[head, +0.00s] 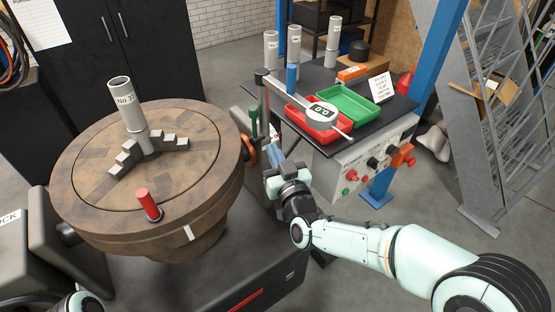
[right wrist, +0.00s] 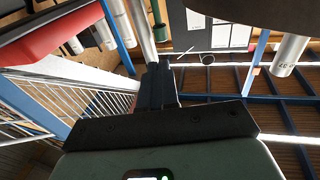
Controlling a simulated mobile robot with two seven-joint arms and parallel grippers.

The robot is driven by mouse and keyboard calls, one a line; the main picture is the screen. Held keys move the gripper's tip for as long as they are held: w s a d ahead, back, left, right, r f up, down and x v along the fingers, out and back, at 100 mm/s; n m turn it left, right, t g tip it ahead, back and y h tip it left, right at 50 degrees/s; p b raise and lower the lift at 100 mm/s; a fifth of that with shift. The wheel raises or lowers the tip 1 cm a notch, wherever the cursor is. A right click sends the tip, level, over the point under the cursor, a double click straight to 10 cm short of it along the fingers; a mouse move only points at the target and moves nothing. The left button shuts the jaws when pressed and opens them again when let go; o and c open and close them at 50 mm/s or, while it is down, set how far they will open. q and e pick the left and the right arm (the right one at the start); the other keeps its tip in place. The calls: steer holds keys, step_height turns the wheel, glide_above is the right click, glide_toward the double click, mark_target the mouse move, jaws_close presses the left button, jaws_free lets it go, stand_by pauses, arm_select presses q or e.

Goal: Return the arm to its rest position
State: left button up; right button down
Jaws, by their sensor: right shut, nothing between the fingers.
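My right arm (head: 350,240) reaches in from the lower right of the head view. My right gripper (head: 273,152) is between the round wooden-topped turntable (head: 85,165) and the dark workbench (head: 262,88). In the right wrist view its dark fingers (right wrist: 157,84) are together, with nothing between them. A small pale part of my left arm (head: 80,303) shows at the bottom left; its gripper is out of the picture.
A grey numbered cylinder (head: 121,92), grey blocks (head: 127,150) and a red peg (head: 149,203) stand on the turntable. The bench holds a red tray (head: 297,119), a green tray (head: 352,112) and several cylinders. A blue post (head: 428,62) and metal lattice (head: 480,120) stand right.

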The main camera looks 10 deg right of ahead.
steer(key=s+d+f+g+p, duration=0.1)
steer(key=s+f+g+p, duration=0.15)
steer(key=f, duration=0.65)
steer(key=s+d+f+m+g+p, duration=0.15)
steer(key=s+f+g, duration=0.25)
steer(key=f, duration=0.5)
steer(key=s+f+g+p, duration=0.3)
steer(key=s+f, duration=0.1)
steer(key=f, duration=0.5)
arm_select(q)
step_height(320, 180, up, 13)
steer(key=p, duration=0.6)
steer(key=shift+g+p, duration=0.35)
steer(key=shift+g, duration=0.05)
steer(key=shift+c, duration=0.8)
arm_select(e)
steer(key=s+f+m+g, duration=0.1)
steer(key=s+f+g, duration=0.2)
steer(key=s, duration=0.6)
steer(key=s+a+f+m+g, duration=0.1)
steer(key=s+f+g, duration=0.3)
steer(key=s, duration=0.4)
steer(key=s+f+m+g+y, duration=0.1)
steer(key=s+f+g, duration=0.2)
steer(key=s, duration=0.6)
steer(key=shift+s+a+f+m, duration=0.25)
steer(key=shift+s+f+m, duration=0.1)
steer(key=shift+f, duration=0.1)
